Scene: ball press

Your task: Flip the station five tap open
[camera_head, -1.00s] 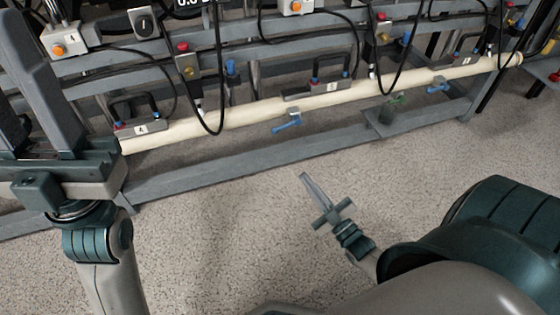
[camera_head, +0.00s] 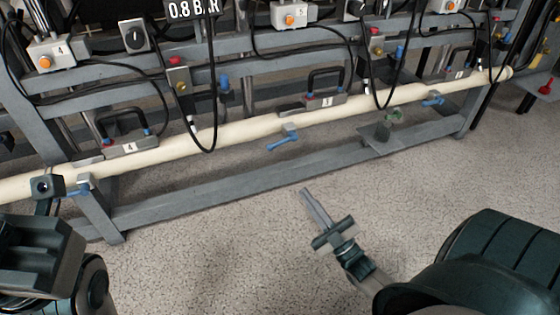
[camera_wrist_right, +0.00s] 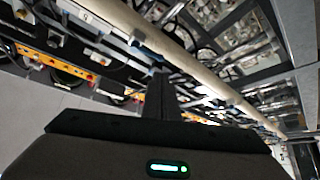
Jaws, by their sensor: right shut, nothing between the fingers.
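The station five tap (camera_head: 283,139) has a blue lever and a small grey body under the cream pipe (camera_head: 240,131) in the head view. Its lever points left and slightly down, roughly along the pipe. A station plate marked 5 (camera_head: 325,101) sits above and right of it. My right gripper (camera_head: 306,192) is shut and empty over the floor, below and right of the tap in the picture, apart from it. Its closed fingers (camera_wrist_right: 162,97) show in the right wrist view. My left gripper's body (camera_head: 40,250) is at the lower left; its fingertips cannot be made out.
Similar blue taps sit at the left (camera_head: 80,188) and right (camera_head: 433,101) along the pipe. A grey lower rail (camera_head: 240,178) runs below the pipe. A black cable (camera_head: 212,110) loops left of the tap. The speckled floor in front is clear.

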